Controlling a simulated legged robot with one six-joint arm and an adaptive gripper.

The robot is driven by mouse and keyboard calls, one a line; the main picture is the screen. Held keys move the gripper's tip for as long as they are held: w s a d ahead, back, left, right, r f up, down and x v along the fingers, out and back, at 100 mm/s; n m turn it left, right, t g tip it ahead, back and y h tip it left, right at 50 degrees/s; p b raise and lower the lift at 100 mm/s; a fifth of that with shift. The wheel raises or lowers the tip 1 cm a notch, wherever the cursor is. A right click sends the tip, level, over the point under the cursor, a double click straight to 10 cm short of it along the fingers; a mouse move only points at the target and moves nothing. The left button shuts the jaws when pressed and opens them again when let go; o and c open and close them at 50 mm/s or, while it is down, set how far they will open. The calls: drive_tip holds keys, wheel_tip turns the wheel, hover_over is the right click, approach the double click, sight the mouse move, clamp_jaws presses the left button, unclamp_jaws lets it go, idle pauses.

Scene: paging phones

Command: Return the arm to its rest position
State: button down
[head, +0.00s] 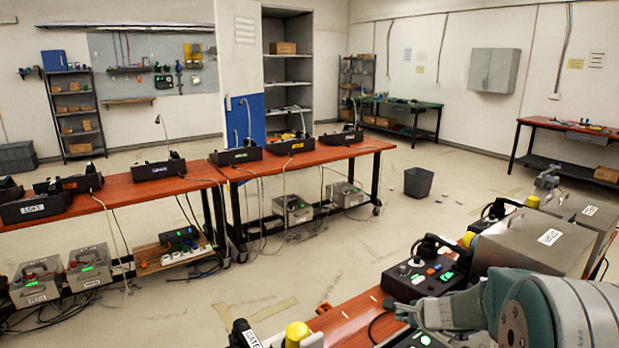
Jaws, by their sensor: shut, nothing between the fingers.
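My arm shows at the lower right of the head view, close to the camera. Its grey links and round teal joint covers stand in front of a red-topped bench (352,318). The arm hides part of this bench and some of the equipment on it. On the bench, a black paging phone unit (408,281) with lit green and red buttons stands beside my arm. A grey metal box (530,245) with a white label stands behind the arm.
Two red-topped tables (345,148) with labelled black phone units (291,144) stand at left and centre. Grey boxes (293,210) and cables lie below them. A dark bin (418,182) stands on the open floor. Shelves (76,115) and another red bench (568,125) line the walls.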

drive_tip(key=s+a+r+n+g, duration=0.1)
drive_tip(key=s+a+r+n, duration=0.35)
drive_tip(key=s, duration=0.25)
drive_tip(key=s+a+r+n+g, duration=0.1)
drive_tip(key=s+a+r+n, duration=0.3)
drive_tip(key=s+r+n, duration=0.25)
drive_tip(key=s+d+r+n+g+h, duration=0.1)
drive_tip(key=s+n+h, duration=0.3)
drive_tip(key=s, duration=1.4)
drive_tip(key=d+r+n, duration=0.1)
drive_tip(key=n, duration=0.2)
drive_tip(key=shift+s+n, duration=0.3)
drive_tip(key=shift+n, duration=0.1)
